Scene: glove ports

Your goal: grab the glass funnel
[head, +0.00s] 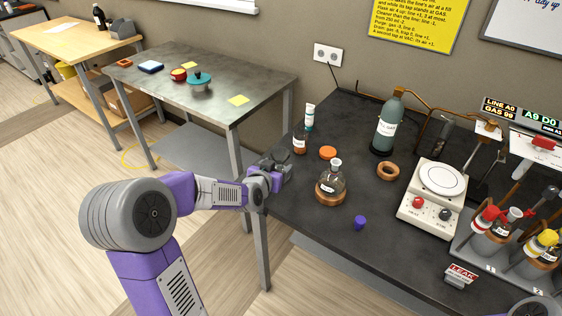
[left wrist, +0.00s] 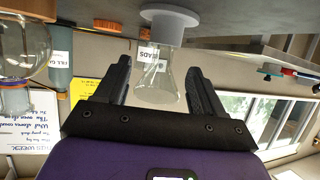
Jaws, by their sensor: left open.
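The glass funnel (left wrist: 158,85) is clear and cone-shaped in the left wrist view, which is upside down. Its narrow end meets a pale round holder (left wrist: 170,17) on the bench. My left gripper (left wrist: 158,68) is open, with one finger on each side of the funnel; I cannot tell whether they touch it. In the head view my left gripper (head: 279,168) is at the dark bench's left edge, and I cannot make out the funnel there. My right gripper is not in view.
Near the gripper on the dark bench (head: 400,238) stand a brown labelled jar (head: 300,145), an orange lid (head: 328,153) and a round flask (head: 332,180) on a cork ring. A purple cap (head: 360,222) lies nearer. A hotplate (head: 433,200) and gas bottle (head: 388,128) stand further right.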

